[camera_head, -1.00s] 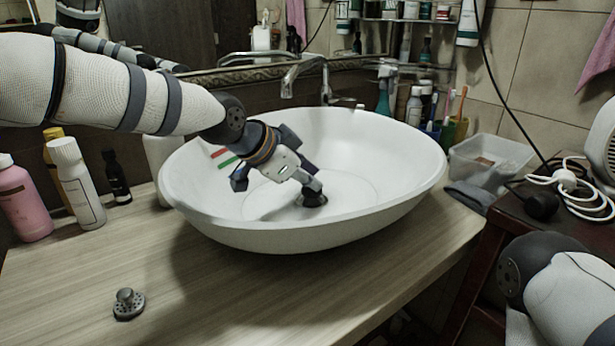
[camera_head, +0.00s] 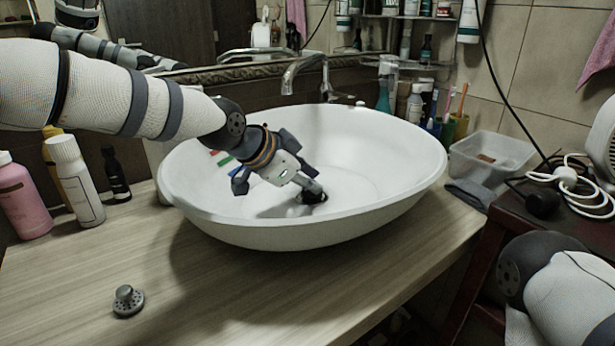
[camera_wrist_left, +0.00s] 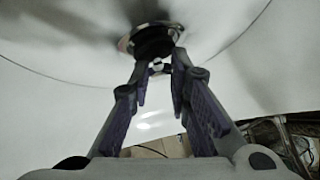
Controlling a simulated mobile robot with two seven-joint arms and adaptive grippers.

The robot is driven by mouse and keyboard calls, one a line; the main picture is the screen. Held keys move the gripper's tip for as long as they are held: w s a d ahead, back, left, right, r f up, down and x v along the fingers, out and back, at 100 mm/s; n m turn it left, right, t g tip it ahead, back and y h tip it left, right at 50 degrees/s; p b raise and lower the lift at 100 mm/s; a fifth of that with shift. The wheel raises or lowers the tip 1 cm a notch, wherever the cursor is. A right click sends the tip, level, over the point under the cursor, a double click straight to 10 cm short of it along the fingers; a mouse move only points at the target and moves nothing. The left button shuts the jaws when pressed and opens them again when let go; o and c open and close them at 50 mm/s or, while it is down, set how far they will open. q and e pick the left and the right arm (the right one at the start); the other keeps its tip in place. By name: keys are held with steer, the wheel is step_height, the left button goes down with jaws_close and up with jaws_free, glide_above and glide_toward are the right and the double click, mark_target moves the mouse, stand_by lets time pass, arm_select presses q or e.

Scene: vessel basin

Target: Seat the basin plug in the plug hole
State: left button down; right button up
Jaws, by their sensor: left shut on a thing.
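The white oval basin (camera_head: 400,190) stands on the wooden counter. My left gripper (camera_head: 311,187) reaches down into it from the left, its fingers tilted. It is shut on the knob of the dark basin plug (camera_head: 313,198) at the basin floor. In the left wrist view, the fingertips (camera_wrist_left: 157,68) meet at the small knob, and the black plug (camera_wrist_left: 153,46) lies within or just over the metal rim of the plug hole (camera_wrist_left: 178,32). I cannot tell whether it is fully down. My right gripper is out of view; part of my right arm shows at the lower right.
A grey knobbed strainer (camera_head: 128,300) lies on the counter at the front left. Bottles (camera_head: 75,180) stand left of the basin. The tap (camera_head: 300,70) rises behind it. A clear tub (camera_head: 490,158) and coiled white cable (camera_head: 575,180) are at the right.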

arm_select(q)
steer(key=shift+f, duration=0.45)
steer(key=c, duration=1.4)
jaws_free()
steer(key=v, duration=1.2)
steer(key=shift+r, duration=0.1)
